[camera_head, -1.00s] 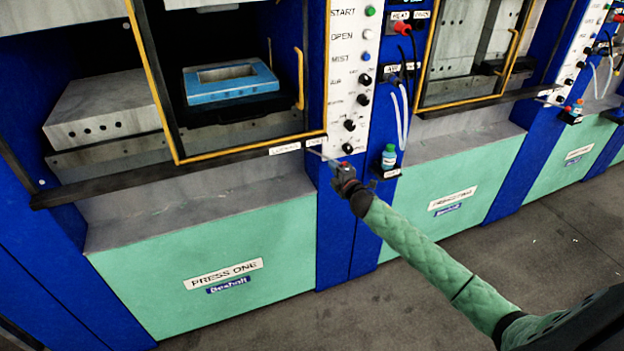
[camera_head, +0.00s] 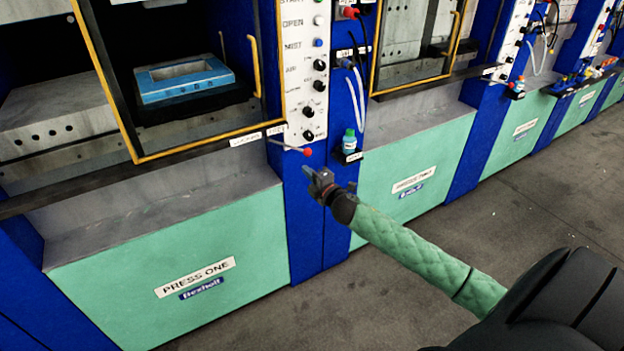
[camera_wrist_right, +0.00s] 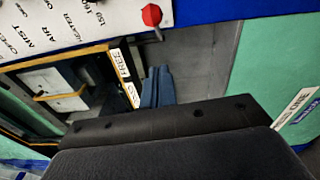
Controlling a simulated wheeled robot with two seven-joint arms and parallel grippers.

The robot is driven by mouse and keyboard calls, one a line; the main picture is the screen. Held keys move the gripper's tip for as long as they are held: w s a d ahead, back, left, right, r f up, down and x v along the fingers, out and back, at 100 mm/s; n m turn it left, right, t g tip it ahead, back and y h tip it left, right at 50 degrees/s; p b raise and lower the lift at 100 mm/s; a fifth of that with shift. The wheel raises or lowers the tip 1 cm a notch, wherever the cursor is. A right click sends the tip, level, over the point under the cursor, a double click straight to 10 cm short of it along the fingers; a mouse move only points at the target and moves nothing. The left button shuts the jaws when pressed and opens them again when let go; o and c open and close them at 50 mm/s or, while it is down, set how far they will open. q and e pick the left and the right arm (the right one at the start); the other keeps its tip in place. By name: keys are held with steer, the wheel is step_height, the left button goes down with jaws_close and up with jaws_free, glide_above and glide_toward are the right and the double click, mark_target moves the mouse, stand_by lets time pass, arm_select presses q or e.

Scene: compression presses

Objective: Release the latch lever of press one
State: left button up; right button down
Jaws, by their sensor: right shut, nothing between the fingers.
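Press one (camera_head: 195,278) stands at the left, with its name plate on the green lower panel. Its latch lever (camera_head: 290,148) is a thin rod with a red knob (camera_head: 307,152), beside small white labels at the lower right of the door frame. The red knob also shows at the top of the right wrist view (camera_wrist_right: 151,15). My right gripper (camera_head: 318,178) is shut and empty, just below the red knob and apart from it. Its fingers (camera_wrist_right: 157,87) show in the right wrist view. My left gripper is not in view.
A blue mould block (camera_head: 182,80) sits inside press one behind the yellow-edged door frame. A small bottle (camera_head: 349,142) stands on a bracket right of the lever, near hanging white tubes. Another press (camera_head: 415,180) stands to the right. The grey floor (camera_head: 540,190) in front is clear.

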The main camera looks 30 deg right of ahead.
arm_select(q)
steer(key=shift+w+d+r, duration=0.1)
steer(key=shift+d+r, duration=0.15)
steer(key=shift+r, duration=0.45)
arm_select(e)
steer(key=shift+s+d, duration=0.3)
steer(key=shift+s, duration=0.4)
steer(key=shift+f, duration=0.15)
